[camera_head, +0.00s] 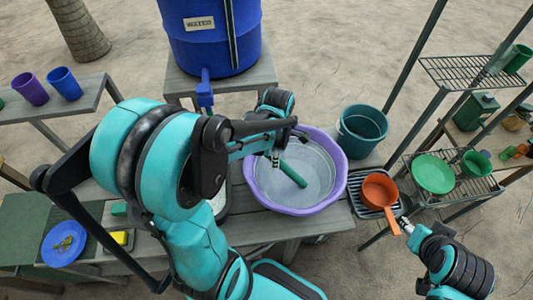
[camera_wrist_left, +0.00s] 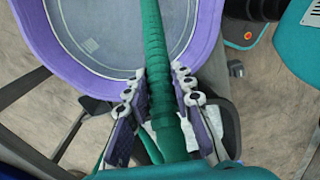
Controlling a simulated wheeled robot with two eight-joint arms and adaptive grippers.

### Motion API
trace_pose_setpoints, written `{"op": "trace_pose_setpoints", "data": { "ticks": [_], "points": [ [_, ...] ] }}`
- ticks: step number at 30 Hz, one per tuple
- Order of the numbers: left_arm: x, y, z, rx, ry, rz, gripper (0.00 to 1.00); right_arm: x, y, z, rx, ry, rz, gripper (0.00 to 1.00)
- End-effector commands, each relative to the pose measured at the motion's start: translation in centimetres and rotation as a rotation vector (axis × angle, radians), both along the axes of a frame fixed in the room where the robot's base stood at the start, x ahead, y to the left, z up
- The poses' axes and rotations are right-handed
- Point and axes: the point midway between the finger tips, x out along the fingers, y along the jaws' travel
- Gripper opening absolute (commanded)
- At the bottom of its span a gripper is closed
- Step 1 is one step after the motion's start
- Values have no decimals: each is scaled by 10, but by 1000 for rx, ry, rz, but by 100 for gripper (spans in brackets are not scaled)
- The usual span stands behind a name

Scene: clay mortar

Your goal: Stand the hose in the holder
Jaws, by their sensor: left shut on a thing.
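A green ribbed hose (camera_head: 292,173) hangs over the purple basin (camera_head: 253,187) in the head view. My left gripper (camera_head: 276,155) is shut on the hose, above the basin. In the left wrist view the hose (camera_wrist_left: 155,45) runs lengthwise between the two fingers of my left gripper (camera_wrist_left: 157,92), with the basin (camera_wrist_left: 72,68) beyond. My right gripper (camera_head: 405,226) is at the lower right, by the handle of an orange saucepan (camera_head: 380,190). I cannot tell whether its fingers hold the handle. I cannot make out a hose holder.
A blue water barrel (camera_head: 210,45) with a tap stands behind the basin. A teal bucket (camera_head: 362,130) stands at the basin's right. A wire rack with a green plate (camera_head: 434,173) is at the right. Purple and blue cups (camera_head: 65,83) stand on the left bench.

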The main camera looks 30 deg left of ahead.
Motion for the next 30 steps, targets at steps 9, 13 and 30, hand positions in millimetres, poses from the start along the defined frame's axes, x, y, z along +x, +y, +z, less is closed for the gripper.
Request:
{"op": "trace_pose_setpoints", "data": {
  "ticks": [9, 13, 30],
  "points": [
    [-11, 15, 40, 0, 0, 3, 0, 0, 0, 33, 0, 0, 0, 44],
    [-16, 22, 54, 0, 0, 3, 0, 0, 0, 45, 0, 0, 0, 44],
    [-27, 41, 84, 0, 0, 0, 0, 0, 0, 69, 0, 0, 0, 44]
  ]
}}
